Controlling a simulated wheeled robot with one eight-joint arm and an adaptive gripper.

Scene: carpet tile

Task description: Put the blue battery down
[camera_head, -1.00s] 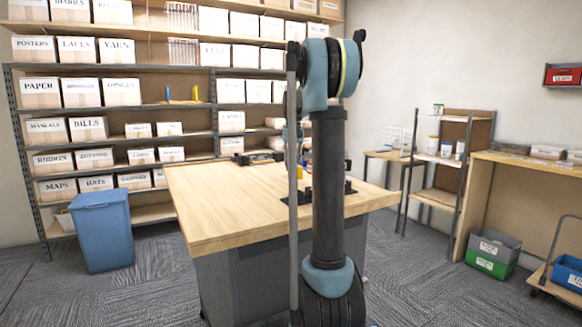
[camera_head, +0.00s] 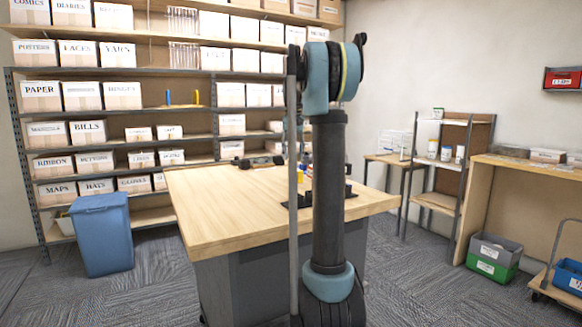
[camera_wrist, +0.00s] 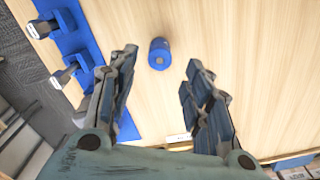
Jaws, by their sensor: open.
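The blue battery (camera_wrist: 159,54) is a short blue cylinder with a dark end cap. In the wrist view it stands or lies on the pale wood tabletop (camera_wrist: 240,50); which of the two I cannot tell. My gripper (camera_wrist: 158,72) is open, its two fingers spread apart on either side below the battery in the picture. Nothing shows between the fingers, and the battery looks clear of both. In the head view my arm hides much of the workbench (camera_head: 225,205), and I cannot make out the battery or the gripper there.
A black clamp-like item (camera_head: 258,160) sits at the bench's back edge. Shelves of boxes stand behind, a blue bin (camera_head: 102,235) to the left. The bench's left part is bare.

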